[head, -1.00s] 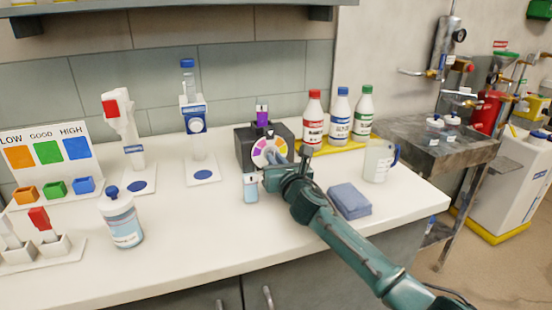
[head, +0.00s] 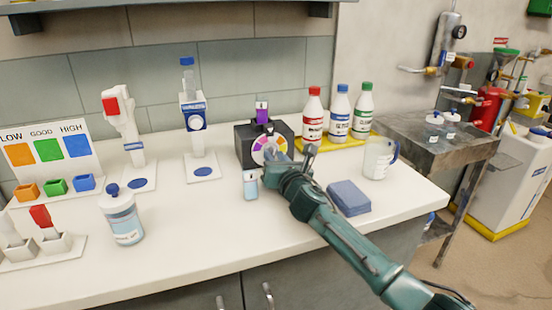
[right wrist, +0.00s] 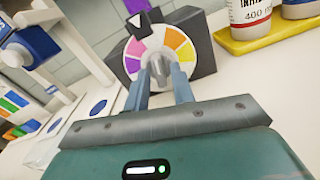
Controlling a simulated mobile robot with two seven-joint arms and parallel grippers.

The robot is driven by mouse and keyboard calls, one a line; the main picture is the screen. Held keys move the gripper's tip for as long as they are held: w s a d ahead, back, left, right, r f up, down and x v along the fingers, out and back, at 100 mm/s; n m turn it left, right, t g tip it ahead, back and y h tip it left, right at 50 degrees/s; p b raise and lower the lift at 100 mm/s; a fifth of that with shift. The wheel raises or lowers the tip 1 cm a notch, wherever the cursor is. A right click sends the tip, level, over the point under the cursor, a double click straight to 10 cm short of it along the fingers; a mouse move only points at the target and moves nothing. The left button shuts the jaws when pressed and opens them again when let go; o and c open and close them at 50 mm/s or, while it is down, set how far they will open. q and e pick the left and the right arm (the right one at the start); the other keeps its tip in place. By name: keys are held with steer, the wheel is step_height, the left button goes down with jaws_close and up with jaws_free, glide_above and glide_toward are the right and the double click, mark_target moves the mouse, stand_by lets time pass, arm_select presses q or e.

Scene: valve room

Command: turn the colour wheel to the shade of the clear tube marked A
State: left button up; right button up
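The colour wheel (head: 258,150) is a disc of purple, pink, yellow and orange segments on the front of a black box (head: 244,158). It also shows in the right wrist view (right wrist: 133,48), with a grey knob (right wrist: 160,68) at its centre. My right gripper (head: 276,163) is at the wheel; its two fingers (right wrist: 161,82) close in on both sides of the knob. A purple tube (head: 262,112) stands on top of the box above a white pointer (right wrist: 138,24). A small clear tube with pale blue liquid (head: 250,187) stands before the box. No A is readable. My left gripper is out of view.
Red, blue and green-capped bottles (head: 339,115) stand on a yellow tray right of the box. A blue folded cloth (head: 348,197) and a clear jug (head: 378,158) are near the right arm. A white stand (head: 200,168) is left of the box.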

steer(key=shift+o, duration=0.7)
steer(key=shift+s+d, duration=0.2)
steer(key=shift+s, duration=0.3)
steer(key=p+v, duration=0.2)
steer(key=v, duration=1)
steer(key=shift+s, duration=0.1)
steer(key=shift+r, duration=0.1)
